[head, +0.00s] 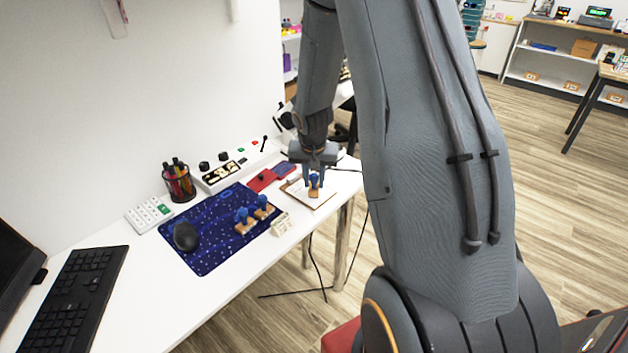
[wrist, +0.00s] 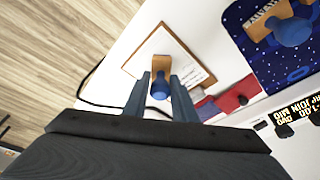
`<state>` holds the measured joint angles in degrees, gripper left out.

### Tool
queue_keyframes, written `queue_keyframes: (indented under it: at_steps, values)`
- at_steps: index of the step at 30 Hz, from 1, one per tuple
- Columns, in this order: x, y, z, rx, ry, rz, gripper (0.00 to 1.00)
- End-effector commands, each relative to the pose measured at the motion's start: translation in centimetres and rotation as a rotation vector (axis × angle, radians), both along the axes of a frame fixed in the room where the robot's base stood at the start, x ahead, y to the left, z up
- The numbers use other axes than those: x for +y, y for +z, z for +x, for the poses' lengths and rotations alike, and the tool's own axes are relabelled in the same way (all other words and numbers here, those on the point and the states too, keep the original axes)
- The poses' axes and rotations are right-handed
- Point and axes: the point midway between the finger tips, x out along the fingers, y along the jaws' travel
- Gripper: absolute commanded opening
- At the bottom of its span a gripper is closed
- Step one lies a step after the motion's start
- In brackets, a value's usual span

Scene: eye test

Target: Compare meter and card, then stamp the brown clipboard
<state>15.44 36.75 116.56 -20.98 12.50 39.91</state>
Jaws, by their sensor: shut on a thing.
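My gripper (head: 314,176) is shut on a stamp with a blue handle (wrist: 159,88) and a wooden base (head: 314,193). The stamp is over the paper of the brown clipboard (head: 296,199); I cannot tell whether its base touches. The clipboard's brown edge also shows in the wrist view (wrist: 191,47). The meter appears to be the white panel (head: 212,181) with black knobs at the wall; its dark display with yellow characters is partly cut off in the wrist view (wrist: 288,117). A small cream card (head: 281,224) stands at the mat's front edge, its writing too small to read.
Two more blue-handled stamps (head: 242,220) (head: 262,206) and a black mouse (head: 186,237) are on the dark blue mat (head: 206,257). A red pad (head: 262,180) lies between panel and clipboard. A pen cup (head: 179,184), calculator (head: 149,214) and keyboard (head: 72,300) are left.

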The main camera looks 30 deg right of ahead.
Motion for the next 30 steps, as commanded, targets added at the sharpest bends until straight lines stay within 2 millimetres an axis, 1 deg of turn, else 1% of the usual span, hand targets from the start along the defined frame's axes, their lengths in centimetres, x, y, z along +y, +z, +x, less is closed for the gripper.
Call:
queue_keyframes:
  at_steps: [2,5,30]
  values:
    - [0.0,-0.1,-0.2,0.004,0.0,0.001,0.1]
    - [0.0,0.2,-0.2,0.004,0.0,0.001,0.1]
    - [0.0,6.3,-0.1,0.001,0.0,0.0,0.1]
